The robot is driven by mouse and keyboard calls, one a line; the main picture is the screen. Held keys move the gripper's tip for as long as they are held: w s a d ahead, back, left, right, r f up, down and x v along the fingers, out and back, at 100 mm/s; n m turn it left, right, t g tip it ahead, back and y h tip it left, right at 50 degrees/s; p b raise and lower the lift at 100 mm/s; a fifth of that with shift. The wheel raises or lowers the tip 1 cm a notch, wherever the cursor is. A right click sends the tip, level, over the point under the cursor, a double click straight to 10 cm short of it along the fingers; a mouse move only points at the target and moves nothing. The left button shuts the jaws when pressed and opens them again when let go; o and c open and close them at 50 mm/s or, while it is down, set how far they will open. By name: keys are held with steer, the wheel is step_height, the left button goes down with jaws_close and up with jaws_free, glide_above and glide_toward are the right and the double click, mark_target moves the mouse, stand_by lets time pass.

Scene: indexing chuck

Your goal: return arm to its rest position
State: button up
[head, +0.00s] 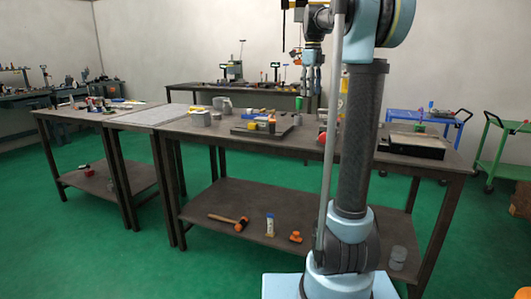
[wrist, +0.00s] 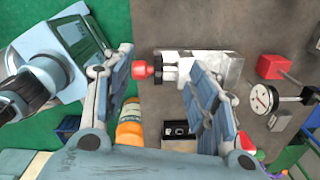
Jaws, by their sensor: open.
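My arm stands in the right middle of the head view. My gripper (head: 311,85) hangs above the workbench (head: 235,140), partly beside and behind my upper arm. In the wrist view my gripper (wrist: 165,80) has its two fingers spread wide apart with nothing held between them. Below, on the bench, a silver metal block (wrist: 205,66) with a red knob (wrist: 142,68) at its left end shows between and beyond the fingers. I cannot tell whether this is the chuck. An orange bottle-like thing (wrist: 130,125) shows below, partly hidden by the left finger.
A dial gauge (wrist: 262,98) and a red block (wrist: 272,66) lie right of the fingers. A dark tray with small parts (head: 262,132) and a dark-framed box (head: 415,145) rest on the bench. A mallet (head: 228,220) lies on the lower shelf. Green floor is open in front.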

steer(key=s+f+n+t, duration=0.2)
steer(key=s+f+n, duration=2.3)
steer(key=s+f, duration=1)
steer(key=s, duration=0.2)
steer(key=shift+s+d+f, duration=0.2)
steer(key=shift+s+f, duration=0.15)
